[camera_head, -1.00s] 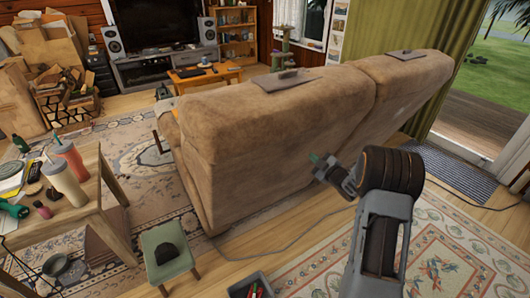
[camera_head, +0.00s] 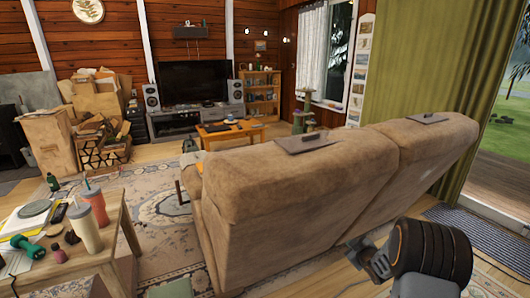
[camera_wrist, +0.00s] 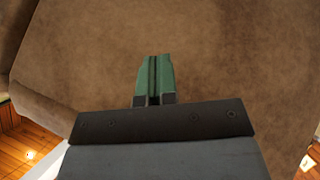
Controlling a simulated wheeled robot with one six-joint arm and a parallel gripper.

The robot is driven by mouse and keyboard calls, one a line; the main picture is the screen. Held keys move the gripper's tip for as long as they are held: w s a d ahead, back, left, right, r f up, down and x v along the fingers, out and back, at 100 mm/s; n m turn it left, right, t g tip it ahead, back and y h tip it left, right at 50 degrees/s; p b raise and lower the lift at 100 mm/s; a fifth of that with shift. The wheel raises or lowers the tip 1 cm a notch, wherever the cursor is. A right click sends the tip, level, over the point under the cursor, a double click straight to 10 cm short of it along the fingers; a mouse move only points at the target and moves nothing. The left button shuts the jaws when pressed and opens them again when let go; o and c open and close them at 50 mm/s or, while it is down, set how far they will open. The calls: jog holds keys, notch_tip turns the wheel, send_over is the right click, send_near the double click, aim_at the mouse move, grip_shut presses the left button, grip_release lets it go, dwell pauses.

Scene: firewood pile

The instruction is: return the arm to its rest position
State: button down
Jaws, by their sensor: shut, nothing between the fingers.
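My gripper (camera_wrist: 154,80) shows in the wrist view with its green fingers together and nothing between them. It points at the brown sofa (camera_wrist: 220,60), which fills most of that view; I cannot tell the gap between them. In the head view my arm is at the lower right, in front of the back of the sofa (camera_head: 285,205). The fingers are hidden there.
A wooden table (camera_head: 80,262) with tumblers and a green dumbbell stands at the left. The firewood pile (camera_head: 100,150) is at the back left, beside the TV stand (camera_head: 185,122). A green curtain (camera_head: 415,80) hangs at the right.

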jog(key=s+a+r+m+g+h+p, duration=0.4)
jog(key=s+r+m+g+p, duration=0.45)
jog(key=s+r, duration=0.8)
jog(key=s+a+r+y+p, duration=0.1)
jog(key=s+a+r+p, duration=0.4)
jog(key=r, duration=0.4)
jog(key=s+a+r+y+p, duration=0.2)
jog(key=s+a+r+p, duration=0.4)
jog(key=s+a+r, duration=0.2)
notch_tip(320, 180, up, 2)
jog(key=shift+s+r+n, duration=0.15)
jog(key=shift+r+n, duration=0.05)
jog(key=shift+n, duration=0.15)
jog(key=shift+d+g, duration=0.1)
jog(key=shift+g, duration=0.15)
